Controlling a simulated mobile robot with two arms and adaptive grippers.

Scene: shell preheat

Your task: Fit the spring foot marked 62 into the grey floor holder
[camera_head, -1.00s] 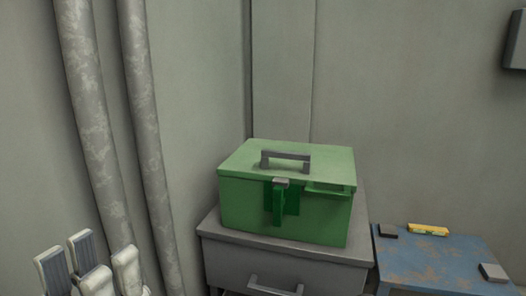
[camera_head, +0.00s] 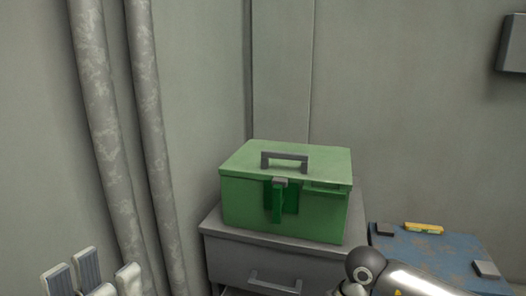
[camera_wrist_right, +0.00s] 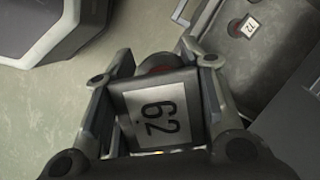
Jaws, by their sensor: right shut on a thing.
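The spring foot marked 62 (camera_wrist_right: 157,112) shows in the right wrist view as a dark block with a white label. My right gripper (camera_wrist_right: 155,72) is shut on it, one finger on each side. A dull red round part shows just past the block, partly hidden by it. My left gripper (camera_head: 92,278) is at the lower left of the head view, its pads apart with nothing seen between them; its lower part is cut off. I cannot identify the grey floor holder for certain in these frames.
In the right wrist view a grey surface carries a labelled part (camera_wrist_right: 249,26), perhaps marked 72. A green box (camera_head: 285,195) sits on a grey drawer cabinet (camera_head: 230,262). Pipes run down the left wall.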

